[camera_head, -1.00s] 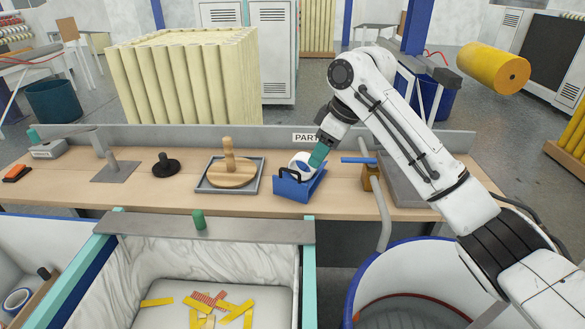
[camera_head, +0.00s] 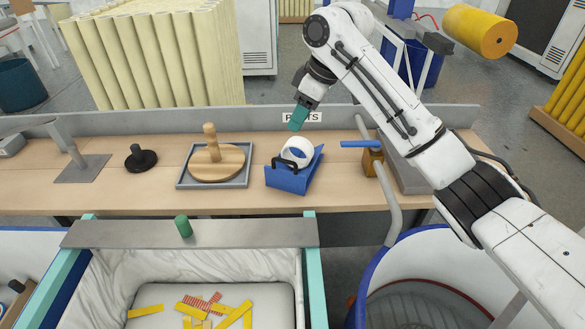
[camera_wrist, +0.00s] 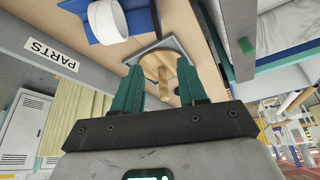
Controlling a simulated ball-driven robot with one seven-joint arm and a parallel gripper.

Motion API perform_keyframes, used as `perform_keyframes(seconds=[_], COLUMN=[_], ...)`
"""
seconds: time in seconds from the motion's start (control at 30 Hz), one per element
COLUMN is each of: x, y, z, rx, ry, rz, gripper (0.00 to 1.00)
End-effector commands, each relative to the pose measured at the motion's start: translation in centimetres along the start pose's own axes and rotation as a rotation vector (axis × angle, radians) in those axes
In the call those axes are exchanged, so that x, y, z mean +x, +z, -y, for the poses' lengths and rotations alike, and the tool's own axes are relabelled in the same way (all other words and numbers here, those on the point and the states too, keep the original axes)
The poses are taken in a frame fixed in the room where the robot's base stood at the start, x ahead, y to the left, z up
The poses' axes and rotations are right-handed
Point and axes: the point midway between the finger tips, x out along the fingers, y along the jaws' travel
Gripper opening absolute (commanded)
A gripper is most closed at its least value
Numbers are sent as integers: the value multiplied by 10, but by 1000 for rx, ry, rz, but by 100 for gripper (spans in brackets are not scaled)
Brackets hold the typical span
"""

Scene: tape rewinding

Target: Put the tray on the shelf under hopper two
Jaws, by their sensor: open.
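A blue tray (camera_head: 290,181) with a black handle stands on the wooden bench, holding a white roll (camera_head: 298,151). In the wrist view the blue tray (camera_wrist: 140,17) and the white roll (camera_wrist: 107,20) show at the top. My gripper (camera_head: 297,121) is up behind the roll, near the PARTS sign, apart from the tray. In the wrist view its teal fingers (camera_wrist: 158,80) are spread with nothing between them. A flat grey tray (camera_head: 183,181) under a wooden disc with a peg (camera_head: 215,165) stands to the left. I cannot make out a marked hopper two or its shelf.
A black knob-shaped piece (camera_head: 141,158) and a grey stand (camera_head: 78,168) are at the bench's left. A blue-handled dispenser (camera_head: 372,160) stands right of the blue tray, near my arm. A lined bin (camera_head: 120,270) with yellow strips is in front.

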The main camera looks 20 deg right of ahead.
Motion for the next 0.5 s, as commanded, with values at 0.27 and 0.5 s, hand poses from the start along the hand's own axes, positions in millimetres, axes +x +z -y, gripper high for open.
perform_keyframes(seconds=[0.27,0.5], x=[28,60], y=[12,25], z=[0,0], rx=[0,0], ry=[0,0], rz=[1,0], gripper=[42,42])
